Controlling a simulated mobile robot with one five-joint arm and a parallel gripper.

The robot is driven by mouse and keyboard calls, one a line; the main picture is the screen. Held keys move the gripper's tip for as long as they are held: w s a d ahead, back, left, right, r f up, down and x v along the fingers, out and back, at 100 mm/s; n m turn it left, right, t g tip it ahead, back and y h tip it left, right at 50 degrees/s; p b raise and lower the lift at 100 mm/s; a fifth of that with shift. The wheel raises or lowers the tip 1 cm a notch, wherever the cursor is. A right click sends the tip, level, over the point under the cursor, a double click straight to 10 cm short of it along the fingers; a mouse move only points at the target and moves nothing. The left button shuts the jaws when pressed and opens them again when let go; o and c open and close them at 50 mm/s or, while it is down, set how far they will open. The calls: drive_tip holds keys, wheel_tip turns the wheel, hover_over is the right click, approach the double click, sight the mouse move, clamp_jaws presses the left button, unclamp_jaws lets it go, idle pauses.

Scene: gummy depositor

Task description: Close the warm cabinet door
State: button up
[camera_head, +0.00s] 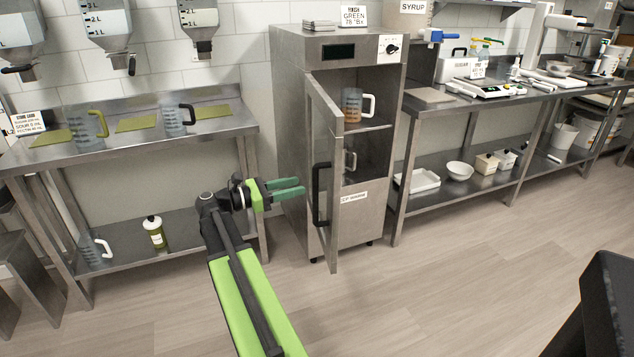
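The warm cabinet (290,110) is a tall steel unit in the middle of the view. Its door (325,140) is hinged on the left and stands open, swung out toward me. The door has a dark vertical handle (320,195) near its free edge.
A steel table (215,127) with jugs and green mats stands left, below hanging dispensers. The wooden floor (430,285) in front is clear. A dark object shows at the lower right.

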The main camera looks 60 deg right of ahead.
drive_tip(key=x, duration=0.7)
drive_tip(key=shift+d, duration=0.25)
drive_tip(key=shift+s, duration=0.15)
drive_tip(key=c, duration=0.8)
clamp_jaws()
drive_tip(key=shift+a, duration=0.1)
